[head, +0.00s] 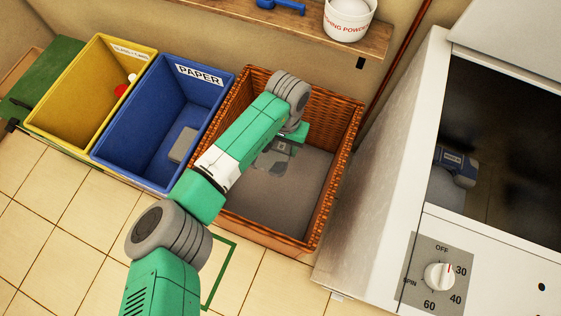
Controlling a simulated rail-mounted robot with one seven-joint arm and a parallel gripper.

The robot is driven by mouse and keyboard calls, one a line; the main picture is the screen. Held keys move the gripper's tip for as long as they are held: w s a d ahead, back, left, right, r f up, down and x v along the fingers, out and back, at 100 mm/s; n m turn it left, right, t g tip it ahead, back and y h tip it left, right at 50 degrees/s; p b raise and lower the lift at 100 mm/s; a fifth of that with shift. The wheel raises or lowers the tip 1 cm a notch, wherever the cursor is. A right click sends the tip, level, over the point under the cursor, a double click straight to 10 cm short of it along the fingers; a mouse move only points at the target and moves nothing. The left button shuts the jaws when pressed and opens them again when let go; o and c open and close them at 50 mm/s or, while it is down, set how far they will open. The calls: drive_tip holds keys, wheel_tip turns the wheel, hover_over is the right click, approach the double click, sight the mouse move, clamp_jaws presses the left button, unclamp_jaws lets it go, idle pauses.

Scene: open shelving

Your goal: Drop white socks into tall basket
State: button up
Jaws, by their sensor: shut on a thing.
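The tall basket is a brown wicker basket (345,130) with a grey floor, right of the blue bin in the head view. My green and grey arm reaches over its left wall. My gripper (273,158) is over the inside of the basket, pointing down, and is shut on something. A small pale grey shape shows by its fingers. The arm hides much of it, and I cannot make out the white socks clearly. I cannot tell how high the gripper is above the basket floor.
A blue PAPER bin (150,120) holding a grey box (184,144) and a yellow bin (75,90) stand to the left. A white machine (385,170) with a dial stands close on the right. A wooden shelf (290,27) with a white tub (349,18) is above.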

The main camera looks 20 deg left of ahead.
drive_tip(key=o, duration=1)
drive_tip(key=shift+o, duration=0.2)
drive_tip(key=shift+r, duration=0.1)
drive_tip(key=r+p, duration=0.1)
drive_tip(key=r, duration=0.1)
drive_tip(key=r+p, duration=0.1)
drive_tip(key=r, duration=0.2)
drive_tip(key=w+r+p, duration=0.1)
drive_tip(key=r+p, duration=0.1)
drive_tip(key=shift+r, duration=0.3)
